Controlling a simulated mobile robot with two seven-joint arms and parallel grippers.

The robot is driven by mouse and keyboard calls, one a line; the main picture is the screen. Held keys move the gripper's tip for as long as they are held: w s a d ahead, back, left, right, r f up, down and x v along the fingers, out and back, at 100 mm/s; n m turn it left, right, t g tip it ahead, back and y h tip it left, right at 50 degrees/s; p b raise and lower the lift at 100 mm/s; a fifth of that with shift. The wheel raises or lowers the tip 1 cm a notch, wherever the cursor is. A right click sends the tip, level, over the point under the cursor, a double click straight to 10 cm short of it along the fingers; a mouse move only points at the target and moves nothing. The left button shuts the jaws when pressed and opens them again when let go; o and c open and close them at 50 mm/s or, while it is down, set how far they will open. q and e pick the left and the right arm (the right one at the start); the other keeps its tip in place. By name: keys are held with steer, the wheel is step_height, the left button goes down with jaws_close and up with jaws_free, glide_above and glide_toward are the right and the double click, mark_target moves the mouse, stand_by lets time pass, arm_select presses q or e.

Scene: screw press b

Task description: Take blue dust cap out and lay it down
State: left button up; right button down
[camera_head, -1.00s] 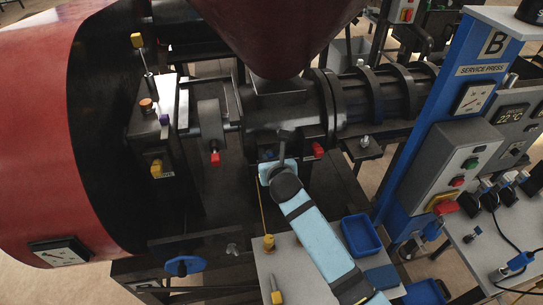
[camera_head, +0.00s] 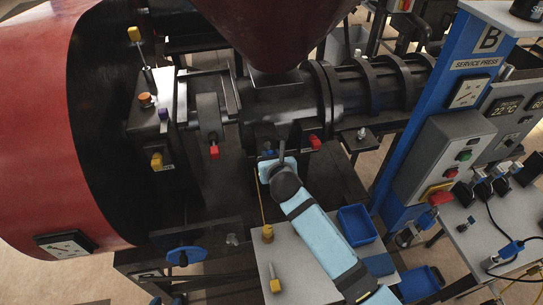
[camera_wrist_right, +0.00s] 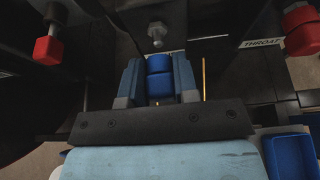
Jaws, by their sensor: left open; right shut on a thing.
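The blue dust cap (camera_wrist_right: 159,66) is between the two fingers of my right gripper (camera_wrist_right: 158,78) in the right wrist view. The gripper is shut on it. In the head view my right gripper (camera_head: 275,167) is in front of the black press barrel, and a little of the blue cap (camera_head: 268,153) shows beyond its fingers. I cannot tell whether the cap still sits in its seat, because the gripper hides its lower part. Two small blue tips at the bottom edge of the head view look like my left gripper (camera_head: 167,301), apart and empty; the rest is cut off.
A red-tipped handle (camera_head: 315,142) is close to the right of the gripper, and another (camera_head: 214,152) is to its left. A metal stud (camera_wrist_right: 157,36) is just beyond the cap. A grey bench (camera_head: 290,262) with a blue tray (camera_head: 357,225) is nearer.

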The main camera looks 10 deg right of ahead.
arm_select(q)
steer(key=shift+r, duration=0.1)
arm_select(e)
steer(key=shift+s+r+p, duration=0.15)
steer(key=shift+s+p, duration=0.3)
steer(key=shift+p, duration=0.2)
steer(key=shift+s, duration=0.3)
arm_select(q)
steer(key=shift+r, duration=0.65)
steer(key=shift+s+a+f+n, duration=0.15)
steer(key=shift+a+f+n, duration=0.15)
steer(key=shift+f, duration=0.4)
arm_select(e)
steer(key=s+d+r, duration=1)
steer(key=s+d, duration=0.1)
steer(key=s, duration=0.1)
steer(key=shift+r, duration=0.25)
